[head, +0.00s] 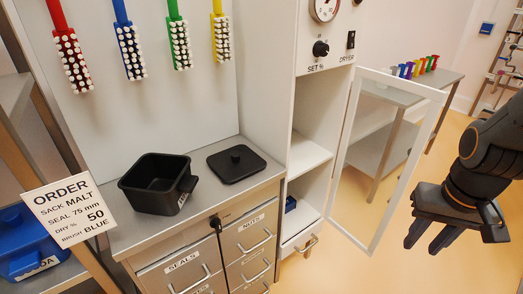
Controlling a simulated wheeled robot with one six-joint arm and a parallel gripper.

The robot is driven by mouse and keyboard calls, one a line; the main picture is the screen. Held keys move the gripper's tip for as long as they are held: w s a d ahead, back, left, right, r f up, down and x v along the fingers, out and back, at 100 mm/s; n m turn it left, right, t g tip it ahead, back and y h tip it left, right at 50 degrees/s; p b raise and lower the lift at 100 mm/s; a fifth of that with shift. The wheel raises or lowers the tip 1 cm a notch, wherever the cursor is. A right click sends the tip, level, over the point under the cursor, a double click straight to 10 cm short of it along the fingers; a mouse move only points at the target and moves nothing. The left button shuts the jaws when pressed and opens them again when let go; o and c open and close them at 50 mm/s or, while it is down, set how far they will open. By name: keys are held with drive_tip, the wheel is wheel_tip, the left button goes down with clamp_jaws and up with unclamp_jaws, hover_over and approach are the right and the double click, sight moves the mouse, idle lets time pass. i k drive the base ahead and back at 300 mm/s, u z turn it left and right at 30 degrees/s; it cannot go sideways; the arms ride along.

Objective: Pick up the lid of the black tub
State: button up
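The black tub (157,186) stands open on the grey counter at the left of the head view, and its inside looks empty. My gripper (425,243) is at the right of the view, well away from the lid, in front of the open cabinet door. Its two dark fingers point down with a gap between them, and I see nothing held.
The counter (206,196) has drawers below. A white cabinet with an open framed door (376,236) stands between the lid and my gripper. Brushes (72,60) hang above. An order card (69,211) and a blue bin (30,250) are at the left. Floor at right is clear.

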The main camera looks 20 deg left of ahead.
sight(232, 165)
drive_tip(key=u, duration=0.15)
drive_tip(key=i, duration=0.6)
drive_tip(key=u, duration=0.8)
drive_tip(key=i, duration=0.4)
drive_tip(key=u, duration=0.4)
